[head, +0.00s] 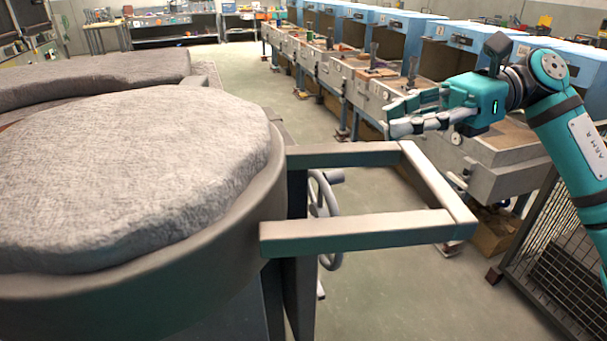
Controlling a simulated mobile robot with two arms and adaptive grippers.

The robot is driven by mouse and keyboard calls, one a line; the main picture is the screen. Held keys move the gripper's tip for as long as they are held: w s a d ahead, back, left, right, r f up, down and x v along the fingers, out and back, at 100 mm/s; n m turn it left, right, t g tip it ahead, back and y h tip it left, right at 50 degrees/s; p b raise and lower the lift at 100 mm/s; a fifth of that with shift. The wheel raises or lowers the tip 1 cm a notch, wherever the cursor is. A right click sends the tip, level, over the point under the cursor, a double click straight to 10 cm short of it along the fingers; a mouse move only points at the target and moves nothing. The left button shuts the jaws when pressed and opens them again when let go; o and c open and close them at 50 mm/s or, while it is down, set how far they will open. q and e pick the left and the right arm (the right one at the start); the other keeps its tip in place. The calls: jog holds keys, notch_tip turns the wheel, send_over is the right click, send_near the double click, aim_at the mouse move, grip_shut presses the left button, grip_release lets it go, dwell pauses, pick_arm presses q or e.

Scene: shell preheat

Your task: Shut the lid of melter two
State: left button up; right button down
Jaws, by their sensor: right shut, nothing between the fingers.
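A round lid (130,170) with a thick, rough grey lining in a dark metal rim (230,255) fills the left foreground. Its lined face is turned upward. A rectangular bar handle (365,230) sticks out from its rim to the right. I see no label that tells which melter it belongs to. My right gripper (392,118) is shut and empty, pointing left. My left gripper is not in view.
Another grey lined slab (95,80) lies behind the lid at the upper left. A handwheel (325,215) shows behind the handle. A row of blue-hooded workbenches (375,85) runs along the right. A wire mesh panel (550,270) stands at the lower right. The floor (400,300) between is clear.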

aim_at(305, 168)
jog(key=shift+n+h, duration=0.6)
jog(key=shift+h, duration=0.1)
jog(key=p+x, duration=0.1)
jog(key=x, duration=0.3)
jog(key=s+p+x, duration=0.1)
jog(key=x, duration=0.4)
jog(key=r+p+x, duration=0.1)
jog(key=x, duration=0.3)
jog(key=shift+s+a, duration=0.2)
jog(key=shift+s, duration=0.05)
jog(key=shift+a, duration=0.1)
jog(key=shift+s+a+f+b, duration=0.1)
jog(key=shift+s+a+b, duration=0.5)
jog(key=shift+s+a, duration=0.5)
jog(key=shift+a, duration=0.35)
jog(key=shift+s, duration=0.1)
